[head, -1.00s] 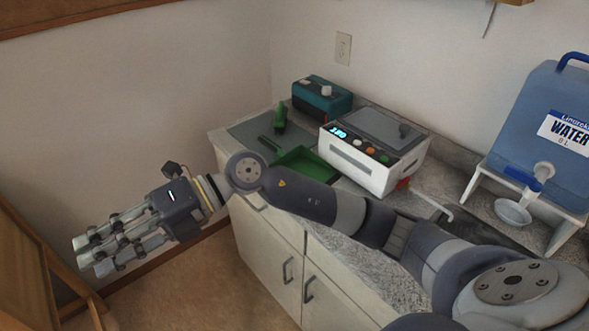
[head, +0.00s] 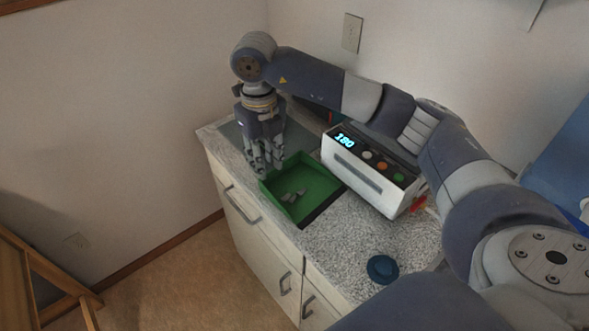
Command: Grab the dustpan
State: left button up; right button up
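The green dustpan (head: 322,178) is a shallow tray lying on the counter, with a few small grey pieces in it. Its handle side, at the upper left, is hidden behind my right gripper. My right gripper (head: 262,165) points down, its fingertips at the left corner of the dustpan, over the grey mat. Whether the fingers touch or enclose the handle cannot be told. My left gripper is not in view.
A white device (head: 366,180) with a lit display stands right of the dustpan. A dark blue round object (head: 382,268) sits nearer on the speckled counter (head: 350,240). A blue container (head: 562,150) is at the right edge. The wall is behind.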

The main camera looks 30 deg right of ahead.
aim_at(269, 192)
jog(key=f, duration=0.2)
jog(key=s+f, duration=0.1)
jog(key=shift+a+p, duration=0.3)
jog(key=shift+a, duration=0.05)
jog(key=shift+w+d+f, duration=0.1)
jog(key=shift+d+f, duration=0.05)
jog(key=shift+f, duration=0.2)
jog(key=f+p, duration=0.2)
jog(key=f, duration=0.2)
jog(key=shift+s, duration=0.2)
jog(key=shift+f, duration=0.4)
jog(key=shift+w+f, duration=0.1)
jog(key=shift+f, duration=0.05)
jog(key=shift+c, duration=0.2)
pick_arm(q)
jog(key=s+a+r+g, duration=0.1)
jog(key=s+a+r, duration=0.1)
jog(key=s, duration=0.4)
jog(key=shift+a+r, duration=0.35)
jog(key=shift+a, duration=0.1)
pick_arm(e)
grip_shut()
